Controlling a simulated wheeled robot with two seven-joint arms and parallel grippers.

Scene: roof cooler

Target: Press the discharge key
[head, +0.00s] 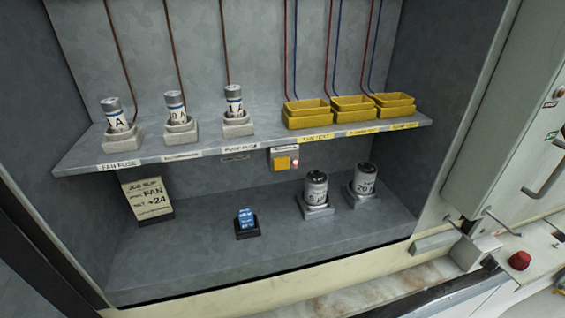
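A small yellow square key (282,163) sits on a little panel under the front edge of the shelf, near its middle. I take it for the discharge key; the small lettering above it is not legible. Nothing touches the key. Neither of my grippers shows in the head view.
The grey shelf (190,152) carries several fuses in sockets (117,121) and yellow trays (305,117) with wires above. Below stand a job slip (147,197), a blue part (245,220) and two capacitors (315,190). A red button (519,261) is at the right.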

